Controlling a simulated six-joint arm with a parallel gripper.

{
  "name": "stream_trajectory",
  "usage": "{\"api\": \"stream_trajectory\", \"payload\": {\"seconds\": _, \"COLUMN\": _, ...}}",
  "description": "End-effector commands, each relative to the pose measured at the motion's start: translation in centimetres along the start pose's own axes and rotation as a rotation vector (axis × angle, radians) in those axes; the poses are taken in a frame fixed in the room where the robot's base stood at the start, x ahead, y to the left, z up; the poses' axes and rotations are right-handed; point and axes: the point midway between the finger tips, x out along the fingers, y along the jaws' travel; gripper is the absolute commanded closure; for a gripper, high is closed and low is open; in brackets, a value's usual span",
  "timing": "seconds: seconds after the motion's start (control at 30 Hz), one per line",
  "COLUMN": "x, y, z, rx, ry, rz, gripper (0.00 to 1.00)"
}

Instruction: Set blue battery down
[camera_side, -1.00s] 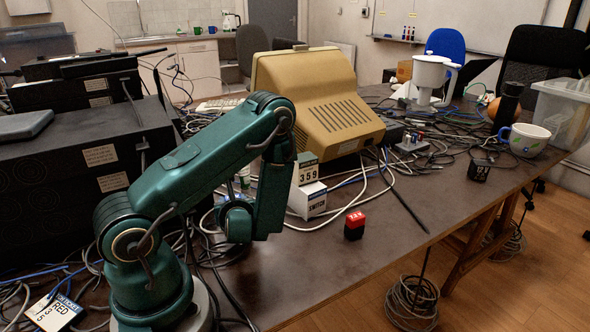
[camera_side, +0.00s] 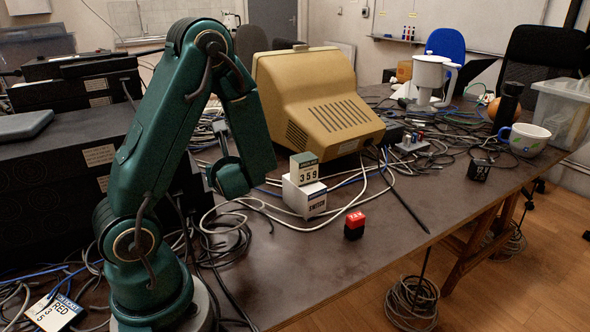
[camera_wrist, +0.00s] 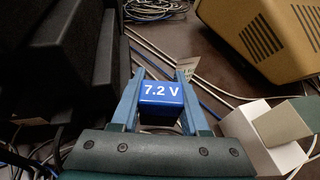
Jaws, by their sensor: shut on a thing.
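The blue battery (camera_wrist: 161,95), marked "7.2 V", is between the two blue fingers of my gripper (camera_wrist: 157,82) in the wrist view. My gripper is shut on it, one finger on each side. Cables and dark table top show beyond the battery. In the side view my green wrist (camera_side: 232,178) is over the table, left of the white switch box. The fingers and the battery cannot be made out there, and whether the battery touches the table cannot be told.
The white switch box (camera_side: 303,195) carries a number block (camera_side: 305,167). A beige monitor (camera_side: 318,98) stands behind. Black equipment (camera_side: 70,170) is at left. Loose cables (camera_side: 225,235) lie around the gripper; the front table (camera_side: 330,260) is clear.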

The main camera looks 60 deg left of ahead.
Motion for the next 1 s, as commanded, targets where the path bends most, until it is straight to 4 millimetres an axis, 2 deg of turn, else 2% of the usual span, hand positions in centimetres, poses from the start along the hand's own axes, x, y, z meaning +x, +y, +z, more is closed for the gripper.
{"api": "stream_trajectory", "payload": {"seconds": 0.13, "x": -1.4, "y": 0.5, "z": 0.0, "rx": -0.006, "ry": -0.006, "rz": 0.042, "gripper": 1.0}}
{"api": "stream_trajectory", "payload": {"seconds": 0.5, "x": -8.0, "y": -2.6, "z": -1.9, "rx": 0.031, "ry": -0.003, "rz": -0.068, "gripper": 1.0}}
{"api": "stream_trajectory", "payload": {"seconds": 0.77, "x": -9.9, "y": -4.4, "z": -2.7, "rx": 0.055, "ry": 0.001, "rz": -0.156, "gripper": 1.0}}
{"api": "stream_trajectory", "payload": {"seconds": 1.0, "x": -11.3, "y": -7.1, "z": -5.5, "rx": 0.059, "ry": 0.002, "rz": -0.162, "gripper": 1.0}}
